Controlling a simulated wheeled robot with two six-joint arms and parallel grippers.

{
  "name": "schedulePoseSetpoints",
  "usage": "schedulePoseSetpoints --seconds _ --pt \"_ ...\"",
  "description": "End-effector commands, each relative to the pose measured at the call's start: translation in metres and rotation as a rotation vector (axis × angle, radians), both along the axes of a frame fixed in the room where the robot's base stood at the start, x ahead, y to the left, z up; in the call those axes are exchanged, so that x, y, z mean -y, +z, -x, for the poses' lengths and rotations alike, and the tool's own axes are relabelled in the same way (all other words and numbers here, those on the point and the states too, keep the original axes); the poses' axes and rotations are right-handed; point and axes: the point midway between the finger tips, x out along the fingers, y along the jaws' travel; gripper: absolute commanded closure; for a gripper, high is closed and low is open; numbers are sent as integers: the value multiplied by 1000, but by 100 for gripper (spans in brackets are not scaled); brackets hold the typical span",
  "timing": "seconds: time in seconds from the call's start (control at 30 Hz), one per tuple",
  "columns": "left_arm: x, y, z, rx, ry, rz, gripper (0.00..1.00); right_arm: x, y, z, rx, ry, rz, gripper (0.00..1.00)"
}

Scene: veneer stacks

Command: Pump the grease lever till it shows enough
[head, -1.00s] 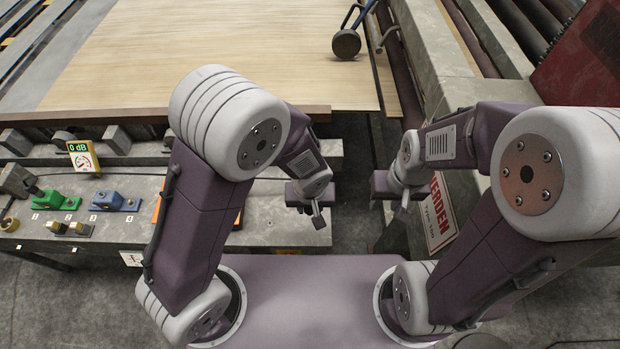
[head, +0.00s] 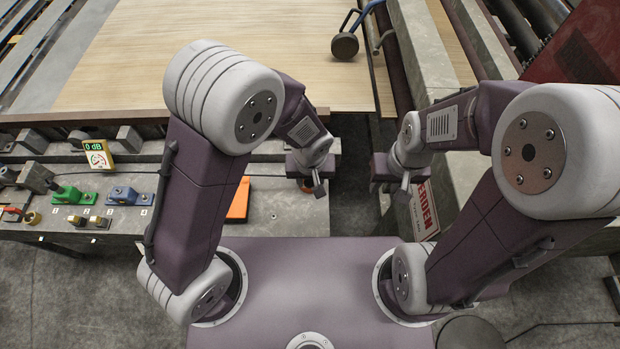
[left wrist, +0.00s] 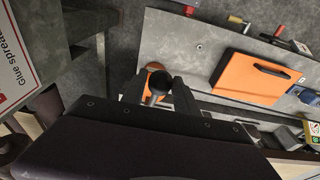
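A black ball knob (left wrist: 160,82) on a short metal rod, with an orange round part behind it, shows between the fingers of my left gripper (left wrist: 158,92) in the left wrist view. The fingers stand apart, and I cannot tell whether they touch it. In the head view my left gripper (head: 317,184) is over the right end of the grey bench. I cannot tell for certain that the knob belongs to the grease lever. My right gripper (head: 404,190) hangs beside the grey machine frame; its fingers are too small to judge. A yellow meter (head: 98,158) reads "0 dB".
The bench (head: 285,210) carries an orange case (head: 238,202), green blocks (head: 66,194) and blue blocks (head: 122,195). A wheeled tool (head: 345,46) rests on the large veneer sheet (head: 220,60). A gap with bare floor lies between the bench and the right-hand frame.

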Motion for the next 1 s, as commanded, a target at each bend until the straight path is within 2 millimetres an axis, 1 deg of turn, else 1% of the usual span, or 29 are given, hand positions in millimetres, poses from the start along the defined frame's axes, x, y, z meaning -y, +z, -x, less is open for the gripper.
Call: schedulePoseSetpoints --seconds 0.03,0.07,0.33,0.43,0.9,1.0 --pt "0 0 0 0 0 0 48 0 0 0 0 0 0 64" --pt "0 0 0 0 0 0 45 0 0 0 0 0 0 64" --pt "0 0 0 -1 0 -1 45 0 0 0 0 0 0 64" --pt "0 5 1 -1 0 0 45 0 4 0 0 0 0 64" --pt "0 63 9 -1 -1 0 45 0 49 0 0 0 0 64" --pt "0 71 10 0 -1 0 45 0 54 0 0 0 0 64"
